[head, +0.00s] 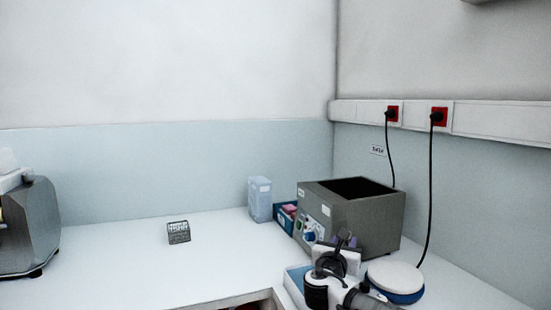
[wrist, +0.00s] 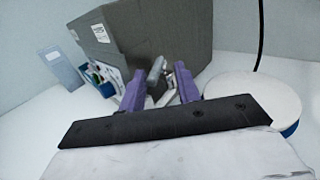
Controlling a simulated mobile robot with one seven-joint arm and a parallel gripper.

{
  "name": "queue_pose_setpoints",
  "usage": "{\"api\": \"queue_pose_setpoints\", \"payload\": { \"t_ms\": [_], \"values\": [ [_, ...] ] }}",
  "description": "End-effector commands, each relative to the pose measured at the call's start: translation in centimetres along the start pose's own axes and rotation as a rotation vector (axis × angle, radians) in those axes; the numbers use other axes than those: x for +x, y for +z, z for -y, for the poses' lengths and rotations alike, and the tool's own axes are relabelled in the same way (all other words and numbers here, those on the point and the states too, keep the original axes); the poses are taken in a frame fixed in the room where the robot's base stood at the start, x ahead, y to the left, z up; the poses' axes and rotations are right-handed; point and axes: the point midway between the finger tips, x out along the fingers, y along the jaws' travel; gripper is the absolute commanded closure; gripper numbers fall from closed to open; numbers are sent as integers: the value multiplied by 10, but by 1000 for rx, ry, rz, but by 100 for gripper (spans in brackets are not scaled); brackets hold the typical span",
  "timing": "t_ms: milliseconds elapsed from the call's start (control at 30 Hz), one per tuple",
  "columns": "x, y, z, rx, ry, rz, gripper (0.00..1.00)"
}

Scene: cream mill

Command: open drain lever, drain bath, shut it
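The bath is a grey box (head: 375,222) with a dark open top on the bench at right, and its side fills the upper middle of the wrist view (wrist: 165,30). Its control face with a blue knob (head: 309,236) points left. My gripper (head: 345,238) is at the bath's near side. In the wrist view my gripper (wrist: 158,72) has its two purple fingers apart. A grey lever-like piece (wrist: 156,70) shows between the fingertips, with a gap visible; I cannot tell if either finger touches it. My arm hides the bath's lower near corner in the head view.
A white-topped round blue item (head: 395,278) stands right of my gripper. A pale tray (head: 293,284) lies below it, partly hidden. A translucent container (head: 260,199) and a dark blue box (head: 284,220) stand left of the bath. A small rack (head: 178,232) sits mid-bench, with clear bench around it.

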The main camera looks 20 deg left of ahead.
Motion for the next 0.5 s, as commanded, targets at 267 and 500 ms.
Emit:
{"api": "queue_pose_setpoints", "payload": {
  "t_ms": [267, 500],
  "values": [
    [2, -1, 16, -1, 191, 0, 67],
    [5, -2, 26, -1, 343, -1, 67]
  ]
}}
